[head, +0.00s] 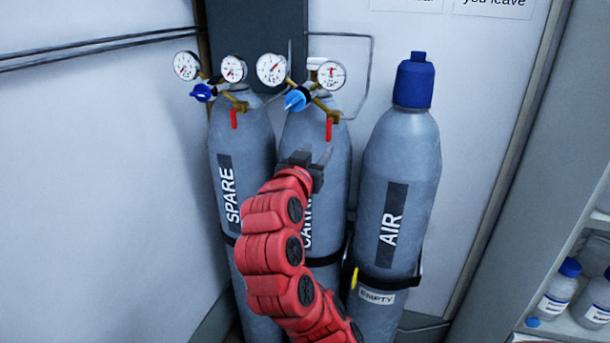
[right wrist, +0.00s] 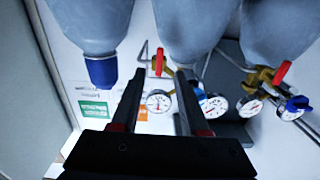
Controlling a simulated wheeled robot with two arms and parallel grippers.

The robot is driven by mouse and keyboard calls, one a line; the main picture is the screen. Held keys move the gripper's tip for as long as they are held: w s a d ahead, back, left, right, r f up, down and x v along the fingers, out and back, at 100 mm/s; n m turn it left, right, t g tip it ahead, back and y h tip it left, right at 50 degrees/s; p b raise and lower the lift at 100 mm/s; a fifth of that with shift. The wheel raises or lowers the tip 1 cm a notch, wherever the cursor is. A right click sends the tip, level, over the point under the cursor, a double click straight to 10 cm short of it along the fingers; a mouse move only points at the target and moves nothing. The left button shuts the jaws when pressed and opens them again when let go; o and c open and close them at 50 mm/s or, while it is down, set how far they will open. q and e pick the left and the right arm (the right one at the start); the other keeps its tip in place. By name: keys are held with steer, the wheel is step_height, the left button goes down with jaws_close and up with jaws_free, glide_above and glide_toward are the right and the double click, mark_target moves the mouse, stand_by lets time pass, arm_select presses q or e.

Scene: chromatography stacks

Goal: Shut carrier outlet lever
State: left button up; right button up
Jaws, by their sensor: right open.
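The carrier cylinder (head: 325,190) is the middle grey one, its label mostly hidden behind my right arm. Its red outlet lever (head: 329,128) hangs down below the brass regulator with the blue knob (head: 295,100). My right gripper (head: 314,156) is open and empty, in front of the cylinder and a little below the lever in the head view. In the right wrist view, which looks upside down, the carrier lever (right wrist: 158,62) shows between the fingertips, beyond them, with no contact visible. My left gripper is in neither view.
The spare cylinder (head: 240,160) stands to the left with its own red lever (head: 233,119). The air cylinder (head: 400,165) with a blue cap (head: 414,80) stands to the right. A shelf with bottles (head: 560,285) is at far right. Black straps cross the cylinders.

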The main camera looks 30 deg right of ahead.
steer(key=v, duration=0.7)
steer(key=shift+s+a, duration=0.2)
steer(key=shift+s, duration=0.05)
steer(key=shift+w, duration=0.1)
